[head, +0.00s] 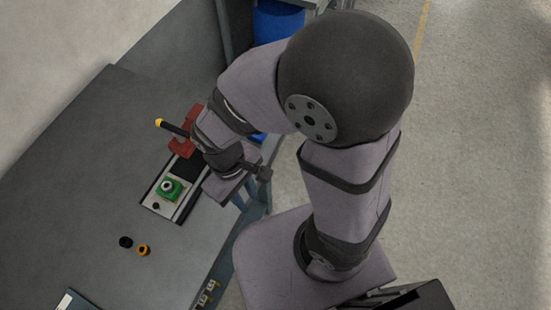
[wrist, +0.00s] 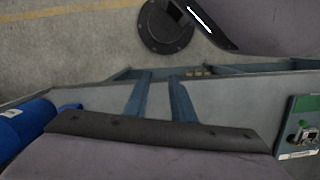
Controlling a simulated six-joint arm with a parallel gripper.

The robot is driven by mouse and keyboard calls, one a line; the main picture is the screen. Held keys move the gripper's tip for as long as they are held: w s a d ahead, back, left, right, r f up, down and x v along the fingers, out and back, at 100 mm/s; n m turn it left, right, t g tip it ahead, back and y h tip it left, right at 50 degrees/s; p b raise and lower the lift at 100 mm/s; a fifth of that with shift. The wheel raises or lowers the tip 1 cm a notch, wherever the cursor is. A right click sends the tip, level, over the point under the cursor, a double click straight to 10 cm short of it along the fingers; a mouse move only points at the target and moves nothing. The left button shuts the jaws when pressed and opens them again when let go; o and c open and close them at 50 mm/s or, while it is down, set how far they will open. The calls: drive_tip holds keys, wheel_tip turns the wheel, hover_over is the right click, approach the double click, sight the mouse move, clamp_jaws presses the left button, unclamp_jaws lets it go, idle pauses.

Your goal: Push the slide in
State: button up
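The slide (head: 161,203) looks like a pale plate in a dark rail set in the grey bench, with a green block holding a round, light-centred part on it. The slide also shows at the right edge of the wrist view (wrist: 297,156), cut off by the frame. A red fixture (head: 186,141) with a black, yellow-tipped handle (head: 170,127) stands at the rail's far end. My gripper (head: 222,188) is at the right side of the rail, beside the slide. What lies under my wrist is hidden.
A black round piece (head: 126,242) and an orange-ringed piece (head: 143,250) lie on the bench (head: 85,180) in front. A blue bin (head: 275,22) stands beyond the bench and shows at left in the wrist view (wrist: 22,132). The bench's left part is mostly clear.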

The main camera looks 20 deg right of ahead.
sight(154, 205)
drive_tip(key=w+d+r+m+p, duration=0.1)
drive_tip(key=w+d+r+m, duration=0.1)
drive_tip(key=d, duration=0.2)
drive_tip(key=w+d+r+m+t+y, duration=0.1)
drive_tip(key=d+r+m, duration=0.2)
drive_tip(key=d, duration=0.1)
drive_tip(key=shift+w+d+r+p, duration=0.25)
drive_tip(key=shift+w+d+p, duration=0.1)
drive_tip(key=shift+w+p, duration=0.05)
